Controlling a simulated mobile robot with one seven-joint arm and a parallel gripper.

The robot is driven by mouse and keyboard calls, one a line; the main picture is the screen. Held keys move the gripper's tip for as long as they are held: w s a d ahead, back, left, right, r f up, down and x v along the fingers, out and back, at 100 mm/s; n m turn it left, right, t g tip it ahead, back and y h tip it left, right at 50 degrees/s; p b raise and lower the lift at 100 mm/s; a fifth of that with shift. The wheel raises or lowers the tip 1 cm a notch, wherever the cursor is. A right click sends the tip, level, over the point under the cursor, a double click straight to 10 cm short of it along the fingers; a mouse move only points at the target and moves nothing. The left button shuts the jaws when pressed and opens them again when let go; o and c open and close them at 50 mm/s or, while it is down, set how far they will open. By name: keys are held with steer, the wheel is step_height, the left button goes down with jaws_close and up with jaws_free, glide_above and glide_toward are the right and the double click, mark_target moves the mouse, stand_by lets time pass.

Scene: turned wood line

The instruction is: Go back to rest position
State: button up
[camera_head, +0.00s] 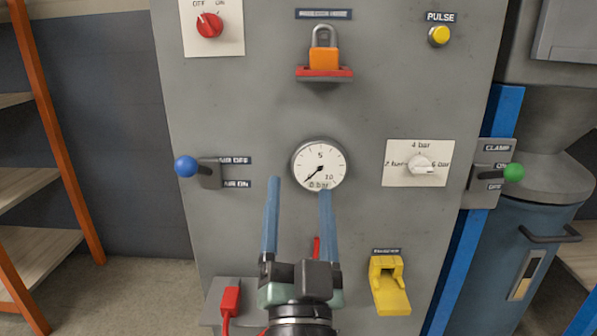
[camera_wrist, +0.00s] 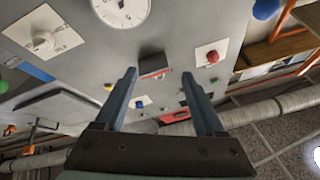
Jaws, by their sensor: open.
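My gripper (camera_head: 299,186) is open and empty, with its two blue fingers apart and pointing up in front of the grey control panel (camera_head: 260,120). In the head view the fingertips lie just below the round gauge (camera_head: 319,165), whose needle is near 0 bar. In the wrist view the fingers (camera_wrist: 161,72) are also spread with nothing between them. Whether they touch the panel cannot be told, but no control is held.
The panel bears a blue-knobbed lever (camera_head: 186,166), a green-knobbed lever (camera_head: 514,172), a white pressure dial (camera_head: 419,164), an orange padlock (camera_head: 323,58), a red switch (camera_head: 209,25), a yellow button (camera_head: 439,36) and a yellow cover (camera_head: 388,286). Shelving (camera_head: 40,190) stands left, a blue drum (camera_head: 515,270) right.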

steer(key=s+r+n+t+p, duration=0.2)
steer(key=s+r+p, duration=0.3)
steer(key=r, duration=1.1)
steer(key=s+r+n+t+p, duration=0.25)
steer(key=s+r, duration=0.55)
steer(key=r, duration=0.8)
step_height(320, 180, up, 34)
steer(key=p, duration=3.5)
steer(key=shift+w+a+r+g, duration=0.15)
steer(key=shift+w+r+g, duration=0.1)
steer(key=shift+g, duration=0.2)
steer(key=shift+c, duration=0.3)
